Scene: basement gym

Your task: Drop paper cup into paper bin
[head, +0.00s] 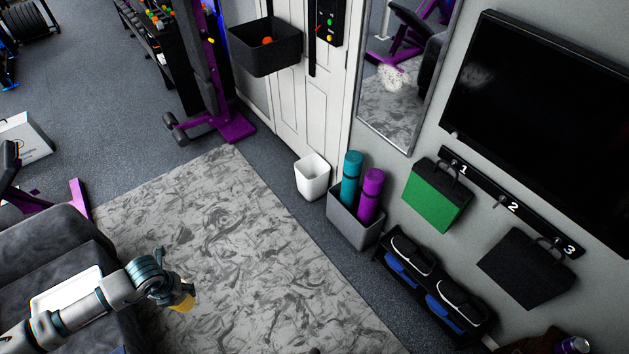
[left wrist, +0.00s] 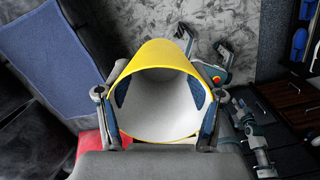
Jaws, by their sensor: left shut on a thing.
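A paper cup, yellow outside and white inside, shows in the left wrist view (left wrist: 165,105) with its open mouth towards the camera. My left gripper (left wrist: 160,98) is shut on it, with one finger on each side. In the head view the cup (head: 183,304) is a small yellow shape at the end of my left arm, mostly hidden by the gripper (head: 176,293), over the patterned mat's near left edge. A white open bin (head: 312,180) stands on the floor by the white door, well away from the cup, up and to the right. My right gripper cannot be made out.
A grey box (head: 352,230) with teal and purple rolled mats stands right of the bin. A black shoe rack (head: 432,285) is further right. A dark basket (head: 265,50) hangs above. The patterned mat (head: 235,240) is clear. A dark sofa (head: 40,250) is at left.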

